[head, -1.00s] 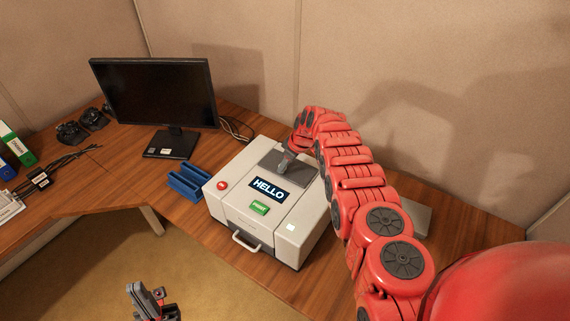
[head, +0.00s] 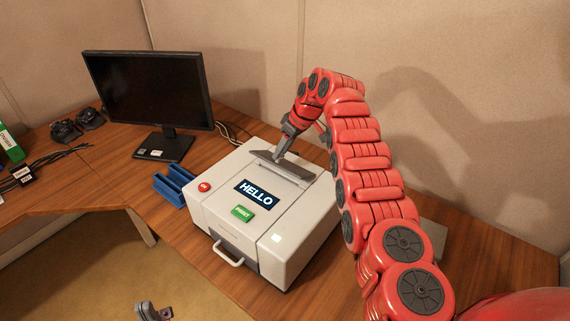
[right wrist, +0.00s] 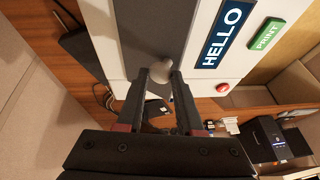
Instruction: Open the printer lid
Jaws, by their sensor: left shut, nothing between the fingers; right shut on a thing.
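The white printer (head: 265,225) stands on the wooden desk, with a HELLO screen, a green PRINT button and a red button on top. Its lid is the dark grey panel (head: 296,170) at the rear of the top, and in the head view it looks narrow and tilted up. My right gripper (head: 279,155) is shut on the lid's knob. In the right wrist view the fingers close around the rounded grey knob (right wrist: 160,72) on the dark panel. My left gripper (head: 152,312) is shut and empty at the bottom edge, away from the printer and partly cut off.
A monitor (head: 150,95) stands behind and left of the printer. A blue holder (head: 174,186) sits close to the printer's left side. A pull handle (head: 229,254) sticks out at the printer's front. Cables and binders lie at the far left. The wall is close behind.

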